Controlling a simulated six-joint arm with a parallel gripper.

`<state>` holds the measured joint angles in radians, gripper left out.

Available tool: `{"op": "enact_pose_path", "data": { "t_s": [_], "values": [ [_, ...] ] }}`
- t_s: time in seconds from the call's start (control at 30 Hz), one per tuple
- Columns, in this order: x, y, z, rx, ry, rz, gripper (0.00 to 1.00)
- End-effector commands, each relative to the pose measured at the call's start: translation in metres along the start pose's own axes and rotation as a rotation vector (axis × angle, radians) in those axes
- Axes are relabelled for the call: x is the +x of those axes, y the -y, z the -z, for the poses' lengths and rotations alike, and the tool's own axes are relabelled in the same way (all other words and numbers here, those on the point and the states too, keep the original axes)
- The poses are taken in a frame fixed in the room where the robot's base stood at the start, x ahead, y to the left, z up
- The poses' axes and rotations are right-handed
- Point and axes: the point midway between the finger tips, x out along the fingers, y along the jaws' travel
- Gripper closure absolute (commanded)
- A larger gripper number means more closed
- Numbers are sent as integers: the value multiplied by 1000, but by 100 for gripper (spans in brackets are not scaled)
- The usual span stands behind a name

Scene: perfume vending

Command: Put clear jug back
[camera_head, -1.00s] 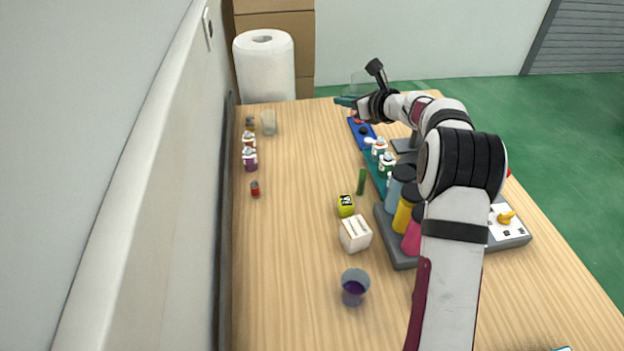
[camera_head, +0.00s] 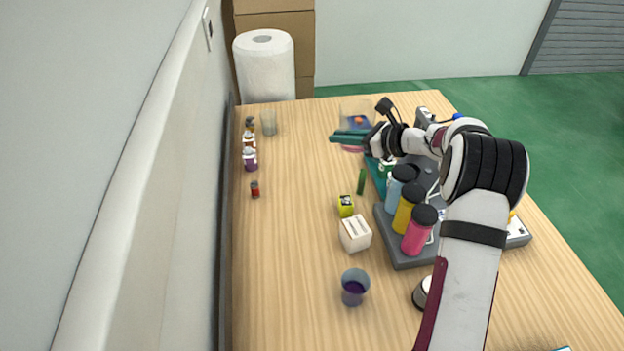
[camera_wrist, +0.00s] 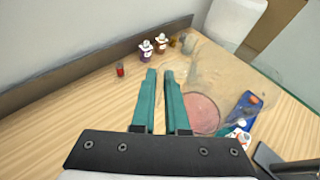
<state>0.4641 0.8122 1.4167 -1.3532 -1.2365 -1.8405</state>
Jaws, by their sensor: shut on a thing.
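The clear jug (camera_head: 356,110) is see-through and hard to make out at the far part of the table. A pink round patch shows at its lower part in the wrist view (camera_wrist: 200,112). My gripper (camera_head: 336,136) has teal fingers pointing left in the head view. The fingers also show in the wrist view (camera_wrist: 160,73), close together beside the jug. They are shut on the jug, though the gripped part is hard to see. I cannot tell whether the jug touches the table.
A blue tray (camera_wrist: 243,107) with small items lies beyond the jug. A small clear glass (camera_head: 269,123) and small bottles (camera_head: 250,160) stand along the left wall. A paper roll (camera_head: 265,68) stands at the back. The table's left-middle is clear.

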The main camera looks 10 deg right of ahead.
Motion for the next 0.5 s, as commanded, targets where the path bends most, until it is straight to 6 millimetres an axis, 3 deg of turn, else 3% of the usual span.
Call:
{"op": "enact_pose_path", "data": {
  "t_s": [0.2,0.37,0.5],
  "values": [
    [17,-2,40,4,-1,0,100],
    [30,-6,50,1,-1,-1,100],
    [56,-14,54,0,-1,-3,100]
  ]
}}
